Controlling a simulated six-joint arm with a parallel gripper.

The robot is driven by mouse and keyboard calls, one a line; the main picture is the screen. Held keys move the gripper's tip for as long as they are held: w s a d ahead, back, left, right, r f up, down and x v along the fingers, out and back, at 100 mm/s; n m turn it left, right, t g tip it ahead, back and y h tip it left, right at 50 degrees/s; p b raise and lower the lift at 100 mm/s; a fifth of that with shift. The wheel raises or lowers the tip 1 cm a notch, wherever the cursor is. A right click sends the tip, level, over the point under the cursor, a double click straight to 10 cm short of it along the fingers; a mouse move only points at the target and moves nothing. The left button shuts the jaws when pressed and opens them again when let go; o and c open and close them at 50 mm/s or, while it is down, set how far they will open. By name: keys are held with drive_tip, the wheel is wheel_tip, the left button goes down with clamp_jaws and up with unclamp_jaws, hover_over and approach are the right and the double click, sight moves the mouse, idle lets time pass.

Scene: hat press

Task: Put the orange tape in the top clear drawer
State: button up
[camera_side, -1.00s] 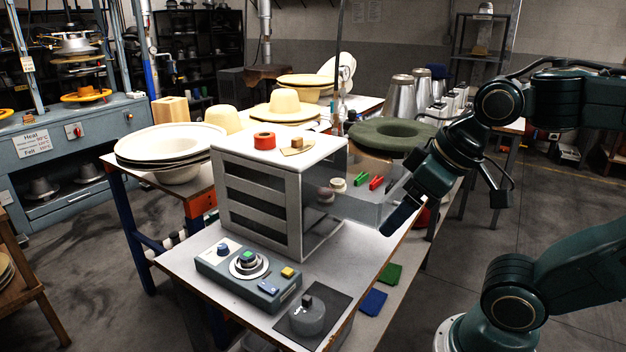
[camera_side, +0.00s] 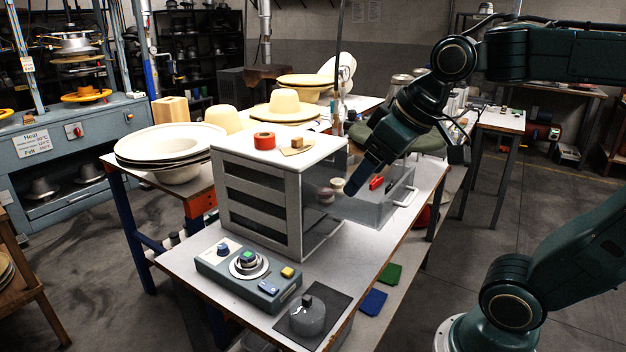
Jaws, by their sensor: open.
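A control box (camera_side: 247,272) and a dark pad with a grey knob-like object (camera_side: 307,317) stand on the table in front. Hats and brims fill the tables behind.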

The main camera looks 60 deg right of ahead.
drive_tip(key=w+d+r, duration=0.2)
drive_tip(key=w+r, duration=0.1)
drive_tip(key=w, duration=0.4)
drive_tip(key=t, duration=0.2)
approach(265, 135)
drive_tip(key=shift+x, duration=2.6)
drive_tip(key=shift+w+d+r, duration=0.1)
drive_tip(key=shift+w, duration=0.15)
drive_tip(key=shift+x, duration=2.5)
drive_tip(key=shift+s, duration=0.1)
drive_tip(key=c, duration=1.1)
